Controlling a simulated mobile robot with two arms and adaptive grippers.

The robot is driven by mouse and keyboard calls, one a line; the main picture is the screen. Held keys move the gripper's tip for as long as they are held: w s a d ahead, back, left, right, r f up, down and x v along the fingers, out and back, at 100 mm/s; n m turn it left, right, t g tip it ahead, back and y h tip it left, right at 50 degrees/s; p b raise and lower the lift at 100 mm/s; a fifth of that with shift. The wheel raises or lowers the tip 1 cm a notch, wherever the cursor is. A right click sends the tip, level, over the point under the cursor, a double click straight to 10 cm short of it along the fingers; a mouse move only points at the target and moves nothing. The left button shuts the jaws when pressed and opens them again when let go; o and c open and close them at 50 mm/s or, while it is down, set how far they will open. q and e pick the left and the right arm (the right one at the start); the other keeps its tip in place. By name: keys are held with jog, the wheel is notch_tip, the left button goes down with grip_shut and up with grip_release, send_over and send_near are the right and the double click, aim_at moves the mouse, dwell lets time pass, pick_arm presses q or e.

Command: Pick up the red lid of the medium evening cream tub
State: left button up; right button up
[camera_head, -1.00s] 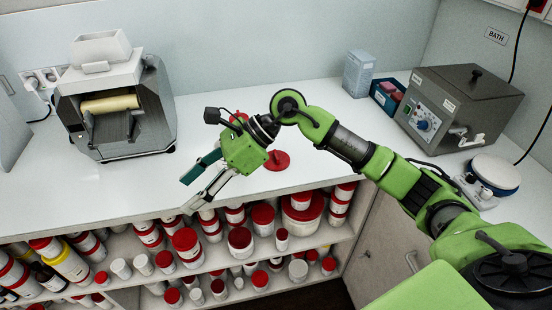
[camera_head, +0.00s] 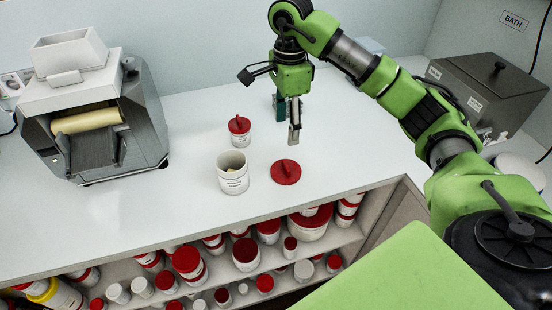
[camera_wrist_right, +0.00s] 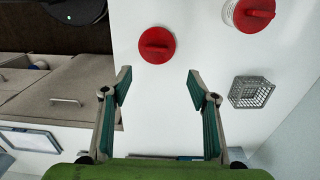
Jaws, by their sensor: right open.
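The red lid (camera_head: 286,172) lies flat on the white counter, with a raised grip bar across its top. It also shows in the right wrist view (camera_wrist_right: 157,45), beyond the fingertips and roughly centred between them. An open white tub (camera_head: 233,174) stands left of the lid, with pale contents inside. My right gripper (camera_head: 290,126) points down above the counter, behind the lid in the head view. Its fingers are wide apart and empty in the wrist view (camera_wrist_right: 159,78), not touching the lid. My left gripper is not in view.
A smaller tub with its red lid on (camera_head: 239,130) stands behind the open tub. A roller mill (camera_head: 95,125) is at the left and a grey bath (camera_head: 488,90) at the right. A wire basket (camera_wrist_right: 250,92) shows in the wrist view. Shelves of tubs lie below the counter.

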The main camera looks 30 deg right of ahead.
jog(key=p, duration=0.2)
send_over(286, 165)
jog(key=f, duration=0.7)
jog(key=shift+s+d+f, duration=0.15)
jog(key=shift+s+f, duration=0.05)
jog(key=shift+f, duration=0.1)
jog(key=shift+w+f, duration=0.1)
jog(key=shift+f, duration=0.15)
notch_tip(286, 165, down, 4)
jog(key=shift+f+p, duration=0.1)
jog(key=shift+p, duration=1.15)
jog(key=shift+f, duration=0.45)
jog(key=shift+c, duration=0.3)
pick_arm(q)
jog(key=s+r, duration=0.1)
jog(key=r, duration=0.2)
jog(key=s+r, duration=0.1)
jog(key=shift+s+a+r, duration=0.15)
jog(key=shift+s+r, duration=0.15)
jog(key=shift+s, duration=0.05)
pick_arm(e)
jog(key=c, duration=0.8)
